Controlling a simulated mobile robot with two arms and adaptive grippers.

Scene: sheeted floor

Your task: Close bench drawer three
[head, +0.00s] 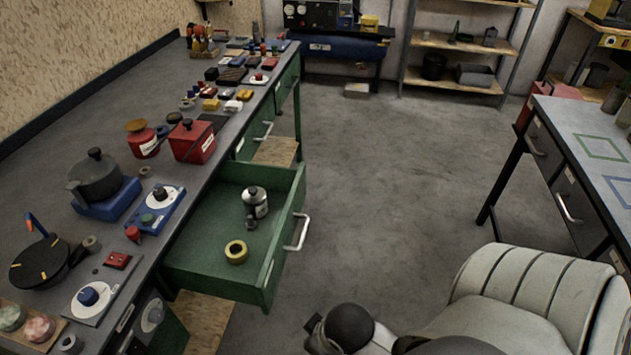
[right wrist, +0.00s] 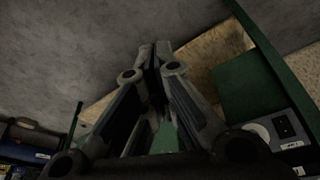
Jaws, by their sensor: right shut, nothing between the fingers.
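The green bench drawer (head: 236,232) stands pulled out from the bench in the head view, its silver handle (head: 297,232) facing right. I cannot read a number on the drawer. My right gripper (right wrist: 155,52) is shut and empty in the right wrist view, its fingertips together. The head view shows only part of my arm at the bottom, so the gripper's distance from the drawer is unclear. My left gripper is not in view.
The bench top (head: 100,180) holds pots, red containers and small parts. A pale padded chair (head: 510,290) stands at the lower right, near a second bench (head: 580,130). Grey floor (head: 390,180) between the benches is clear. Green panels (right wrist: 250,85) show in the wrist view.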

